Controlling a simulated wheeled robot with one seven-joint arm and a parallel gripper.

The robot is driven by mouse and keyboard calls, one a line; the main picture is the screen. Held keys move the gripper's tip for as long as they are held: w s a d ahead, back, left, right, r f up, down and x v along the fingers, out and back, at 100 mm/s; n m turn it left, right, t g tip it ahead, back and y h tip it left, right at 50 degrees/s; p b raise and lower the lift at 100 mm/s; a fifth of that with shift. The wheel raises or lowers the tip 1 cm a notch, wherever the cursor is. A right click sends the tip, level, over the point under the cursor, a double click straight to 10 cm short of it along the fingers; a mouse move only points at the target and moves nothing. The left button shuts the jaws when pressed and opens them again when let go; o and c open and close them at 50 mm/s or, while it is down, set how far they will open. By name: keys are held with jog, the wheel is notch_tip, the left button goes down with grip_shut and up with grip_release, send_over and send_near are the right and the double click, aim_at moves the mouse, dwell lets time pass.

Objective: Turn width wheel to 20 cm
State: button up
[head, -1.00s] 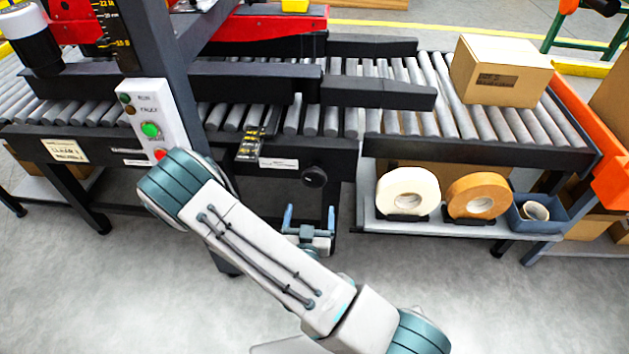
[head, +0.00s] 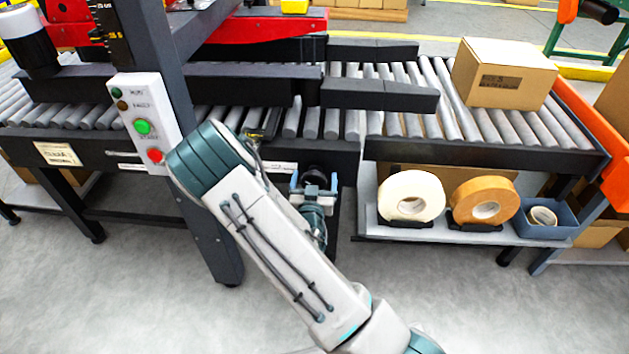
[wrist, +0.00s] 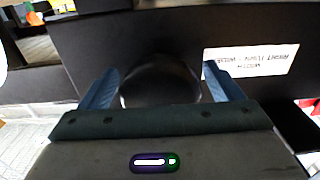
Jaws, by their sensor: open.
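The width wheel (wrist: 160,82) is a round black knob on the dark side face of the conveyor frame. In the head view the wheel (head: 317,172) shows just beyond my gripper. My gripper (head: 314,182) is open, with its two blue fingers pointing at the frame. In the wrist view the fingers of my gripper (wrist: 161,85) stand to the left and right of the wheel, with small dark gaps visible. I cannot tell whether they touch it. A white label (wrist: 251,58) is right of the wheel, upside down in this view. The width scale by the frame is mostly hidden by my arm.
A control panel (head: 145,122) with green and red buttons is on the post at left. A cardboard box (head: 503,74) sits on the rollers. Tape rolls (head: 411,197) and a blue bin (head: 545,218) stand on the lower shelf at right. The floor in front is clear.

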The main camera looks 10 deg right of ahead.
jog(key=shift+w+d, duration=0.1)
jog(key=shift+w, duration=0.05)
jog(key=c, duration=1)
jog(key=shift+n, duration=0.4)
jog(key=n, duration=0.3)
jog(key=shift+n, duration=0.4)
jog(key=n+p, duration=0.1)
jog(key=n, duration=0.3)
jog(key=shift+n, duration=0.3)
jog(key=n+p, duration=0.1)
jog(key=n, duration=0.3)
jog(key=shift+d+r, duration=0.1)
jog(key=shift+r, duration=0.05)
jog(key=shift+n+p, duration=0.55)
jog(key=shift+n, duration=1.65)
